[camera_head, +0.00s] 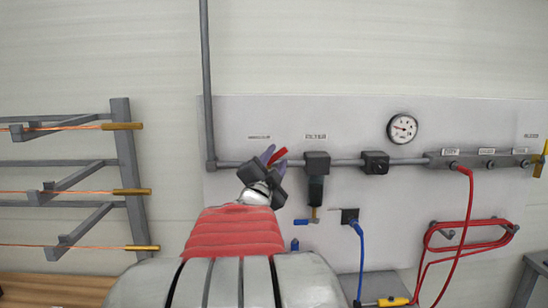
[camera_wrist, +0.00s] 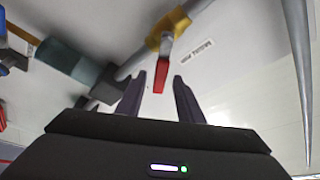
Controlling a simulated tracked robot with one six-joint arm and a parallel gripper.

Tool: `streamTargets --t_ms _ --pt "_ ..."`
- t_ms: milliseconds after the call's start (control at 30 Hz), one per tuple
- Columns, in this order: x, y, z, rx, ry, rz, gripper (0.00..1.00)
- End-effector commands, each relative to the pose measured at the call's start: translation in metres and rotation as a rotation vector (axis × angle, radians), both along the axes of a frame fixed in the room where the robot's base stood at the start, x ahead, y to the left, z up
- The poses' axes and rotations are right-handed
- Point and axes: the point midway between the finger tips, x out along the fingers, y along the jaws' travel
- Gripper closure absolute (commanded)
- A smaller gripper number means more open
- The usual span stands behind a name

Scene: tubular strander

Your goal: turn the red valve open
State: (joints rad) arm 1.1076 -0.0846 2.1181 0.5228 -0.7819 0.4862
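The red valve handle (camera_head: 278,155) is on the grey pipe along the wall panel, left of the black filter. In the wrist view the red handle (camera_wrist: 162,77) hangs from a yellow valve body (camera_wrist: 168,30) on the pipe. My gripper (camera_head: 268,163) is at the valve in the head view and hides the valve body. In the wrist view my gripper (camera_wrist: 159,85) is open, and the red handle appears in the gap between its two dark fingers, clear of both. I cannot tell how deep the handle reaches between them.
The filter (camera_head: 316,180) with a blue drain handle (camera_head: 302,222) is close to the right of my gripper. A gauge (camera_head: 402,128), a manifold (camera_head: 480,161), a red hose (camera_head: 470,225) and a blue hose (camera_head: 361,260) are farther right. A rack (camera_head: 125,160) stands left.

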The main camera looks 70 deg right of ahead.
Motion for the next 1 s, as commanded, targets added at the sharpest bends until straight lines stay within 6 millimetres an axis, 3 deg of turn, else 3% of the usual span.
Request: streamTargets --t_ms 633,800,1000 --pt "-0.006 0.093 -0.022 -0.001 0.001 0.003 0.66" --pt "-0.007 0.107 -0.026 0.000 0.000 0.001 0.66" --pt "-0.008 0.110 -0.027 0.000 0.001 0.000 0.66"
